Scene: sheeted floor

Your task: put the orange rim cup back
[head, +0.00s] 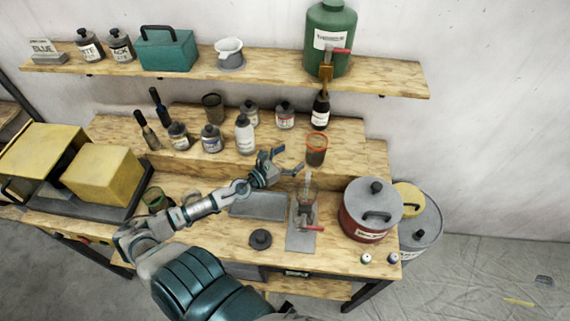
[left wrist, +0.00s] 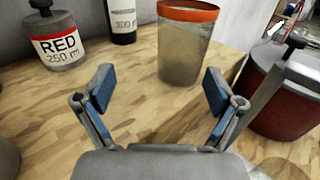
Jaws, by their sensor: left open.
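The orange rim cup (head: 316,150) is a clear cup with an orange rim. It stands upright on the raised wooden step at the back of the bench, near the step's right end. It also shows in the left wrist view (left wrist: 187,42), just beyond my fingertips. My left gripper (head: 281,163) is open and empty, in front and to the left of the cup; its blue-padded fingers (left wrist: 158,92) are spread apart in the left wrist view, with the cup between and beyond them, not touching. My right gripper is not in view.
A bottle labelled RED (left wrist: 56,40) and a dark bottle (head: 320,111) stand near the cup. A dark red pot (head: 364,222) is at the right. A clear vessel (head: 307,194) stands on a grey plate in front. An upper shelf (head: 270,79) holds a green jug (head: 331,25).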

